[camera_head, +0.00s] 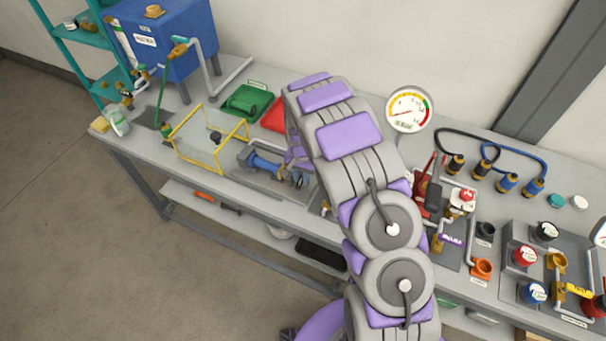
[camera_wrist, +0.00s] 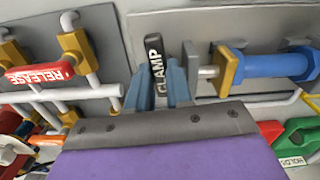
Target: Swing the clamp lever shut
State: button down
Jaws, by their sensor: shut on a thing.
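The clamp lever (camera_wrist: 156,68) is a dark bar marked CLAMP, seen in the wrist view at the upper middle. My gripper (camera_wrist: 174,82) has its two blue-grey fingers on either side of the lever and is shut on it. The clamp's blue cylinder (camera_wrist: 275,65) with a yellow block lies to the right of the lever in the wrist view. In the head view the blue cylinder (camera_head: 264,164) lies on its grey plate, and my arm hides the gripper's tips and most of the lever.
A red RELEASE handle (camera_wrist: 38,75) on white pipes is left in the wrist view. A yellow wire frame (camera_head: 207,150), a green tray (camera_head: 246,102) and a pressure gauge (camera_head: 409,110) stand around on the bench. Valves and cables crowd the right side.

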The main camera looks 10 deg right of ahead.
jog(key=shift+s+a+f+m, duration=0.1)
jog(key=shift+m, duration=0.5)
jog(key=c, duration=1)
grip_release()
jog(key=shift+a, duration=0.15)
